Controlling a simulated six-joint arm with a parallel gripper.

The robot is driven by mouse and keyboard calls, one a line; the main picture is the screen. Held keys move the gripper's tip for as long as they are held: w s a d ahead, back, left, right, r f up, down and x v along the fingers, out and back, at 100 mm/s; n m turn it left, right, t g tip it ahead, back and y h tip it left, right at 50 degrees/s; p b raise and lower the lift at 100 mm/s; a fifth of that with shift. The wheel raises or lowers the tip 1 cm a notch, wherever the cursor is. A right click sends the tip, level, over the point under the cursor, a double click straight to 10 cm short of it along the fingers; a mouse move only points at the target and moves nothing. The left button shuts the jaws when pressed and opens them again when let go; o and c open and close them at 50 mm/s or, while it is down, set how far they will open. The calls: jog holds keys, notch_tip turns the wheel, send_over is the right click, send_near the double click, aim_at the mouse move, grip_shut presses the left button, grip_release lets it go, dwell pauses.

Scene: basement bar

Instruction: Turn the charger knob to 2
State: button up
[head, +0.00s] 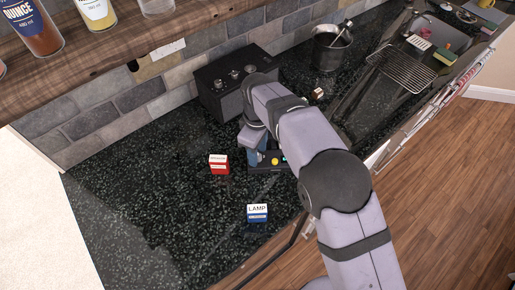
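A low dark device (272,168) with a yellow round part and a small teal light sits on the counter, largely hidden by my arm; it may be the charger. My gripper (254,152) points down at its left part, next to a blue piece. Its fingertips are too small and covered to tell whether they are open or touching anything. A larger black box (222,92) with several knobs on top stands behind, against the wall. I cannot make out a number 2 or any knob setting.
A red and white box (219,165) stands left of my gripper. A blue and white box marked LAMP (257,213) stands nearer the front edge. A dark pot (331,50), wire rack (402,65) and sink are at the upper right. The left counter is clear.

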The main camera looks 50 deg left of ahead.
jog(key=shift+f, duration=0.2)
jog(key=shift+c, duration=0.2)
grip_shut()
jog(key=shift+m, duration=0.3)
jog(key=m, duration=0.6)
jog(key=shift+w+a+r+b, duration=0.1)
jog(key=shift+b, duration=0.2)
jog(key=m, duration=0.6)
jog(key=shift+w, duration=0.1)
